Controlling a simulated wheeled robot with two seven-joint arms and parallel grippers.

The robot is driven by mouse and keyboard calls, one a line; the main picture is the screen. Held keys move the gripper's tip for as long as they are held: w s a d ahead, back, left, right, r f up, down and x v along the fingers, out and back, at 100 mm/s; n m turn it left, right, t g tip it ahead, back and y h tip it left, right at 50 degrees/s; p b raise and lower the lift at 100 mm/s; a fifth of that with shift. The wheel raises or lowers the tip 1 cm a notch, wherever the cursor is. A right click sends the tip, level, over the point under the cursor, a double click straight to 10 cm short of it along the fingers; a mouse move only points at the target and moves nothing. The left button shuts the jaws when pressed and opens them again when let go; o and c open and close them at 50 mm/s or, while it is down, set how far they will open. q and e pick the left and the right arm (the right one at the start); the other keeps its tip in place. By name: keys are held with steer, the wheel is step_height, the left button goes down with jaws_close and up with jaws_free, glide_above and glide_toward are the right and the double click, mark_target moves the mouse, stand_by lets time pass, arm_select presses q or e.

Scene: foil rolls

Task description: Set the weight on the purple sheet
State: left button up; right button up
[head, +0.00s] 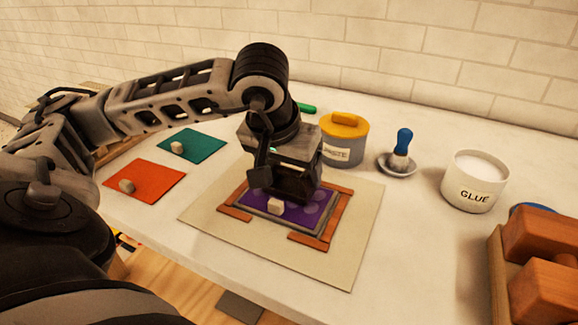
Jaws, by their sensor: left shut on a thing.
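The purple sheet (292,214) lies in the middle of the table, inside a grey border with brown strips around it, on a pale board. My left gripper (280,196) is directly over the purple sheet, pointing down, and hides its far part. It is shut on the weight (275,204), a small pale block showing just below the dark gripper body, low over or touching the sheet; I cannot tell which. The fingertips are mostly hidden. My right gripper is not in view.
An orange sheet (150,174) and a teal sheet (203,143) lie left, each with a small pale block. Brown wooden blocks (545,238) are at right.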

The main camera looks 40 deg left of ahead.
mark_target(276, 201)
arm_select(q)
steer(key=shift+r, duration=0.1)
steer(key=o, duration=1.7)
steer(key=shift+f, duration=0.2)
steer(key=p+v, duration=0.2)
steer(key=v, duration=1)
steer(key=shift+r, duration=0.2)
